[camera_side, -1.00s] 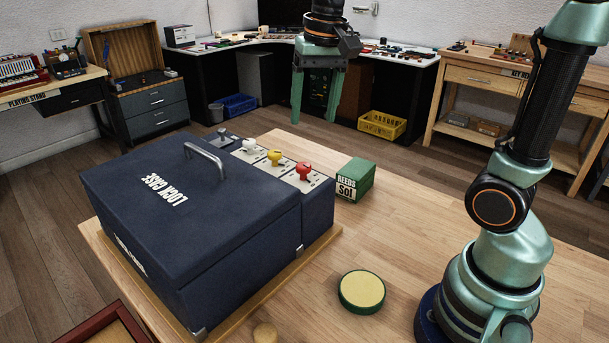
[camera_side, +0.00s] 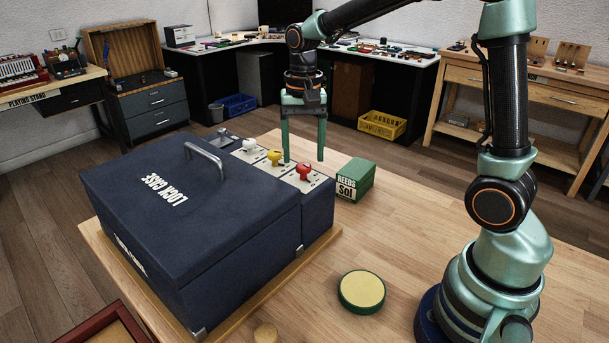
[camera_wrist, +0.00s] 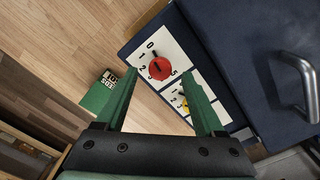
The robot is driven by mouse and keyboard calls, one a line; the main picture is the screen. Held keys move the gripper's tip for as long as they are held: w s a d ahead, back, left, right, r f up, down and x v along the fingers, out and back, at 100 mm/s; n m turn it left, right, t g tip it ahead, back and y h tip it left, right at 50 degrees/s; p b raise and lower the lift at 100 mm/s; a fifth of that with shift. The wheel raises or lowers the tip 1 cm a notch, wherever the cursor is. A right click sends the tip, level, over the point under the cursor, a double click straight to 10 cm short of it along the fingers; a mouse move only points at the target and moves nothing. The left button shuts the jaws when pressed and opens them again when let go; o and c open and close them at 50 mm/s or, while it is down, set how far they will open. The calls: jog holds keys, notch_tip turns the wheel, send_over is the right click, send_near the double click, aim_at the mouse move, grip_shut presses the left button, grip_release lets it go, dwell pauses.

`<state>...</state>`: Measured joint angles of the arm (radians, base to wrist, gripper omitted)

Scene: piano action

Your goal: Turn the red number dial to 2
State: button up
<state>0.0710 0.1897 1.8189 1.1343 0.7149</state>
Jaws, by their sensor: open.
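The red dial (camera_side: 304,171) sits on a white number plate on the right end of the dark blue lock case's control strip.
The yellow dial (camera_side: 274,157) and white dial (camera_side: 249,146) stand in line beside the red one. The lock case (camera_side: 190,220) has a raised metal handle (camera_side: 204,158). A green reeds box (camera_side: 355,180) stands right of the strip. A round yellow-topped pad (camera_side: 361,291) lies on the table.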

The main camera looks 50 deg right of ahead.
aim_at(303, 168)
jog(key=shift+f, duration=1.25)
grip_shut()
